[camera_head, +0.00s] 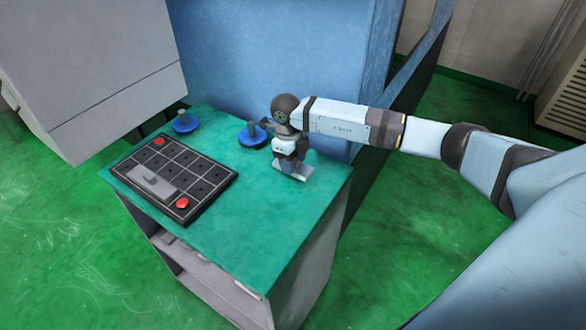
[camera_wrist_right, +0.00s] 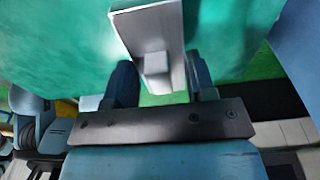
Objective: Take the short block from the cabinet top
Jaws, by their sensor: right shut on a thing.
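The short block (camera_head: 297,172) is a light grey metal piece at the right end of the green cabinet top (camera_head: 262,215). My right gripper (camera_head: 290,158) points down over it and is shut on it. The right wrist view shows the block (camera_wrist_right: 148,28) with a small raised knob, between the fingers of the right gripper (camera_wrist_right: 160,82). The fingers hide part of the block in the head view, and I cannot tell whether it touches the top. My left gripper is not in view.
A black tray (camera_head: 205,163) with square pockets, two red knobs and another grey block (camera_head: 150,181) lies on the left. Two blue round bases with grey pegs, one left (camera_head: 185,125) and one right (camera_head: 250,137), stand along the back. A blue machine wall (camera_head: 270,60) rises behind.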

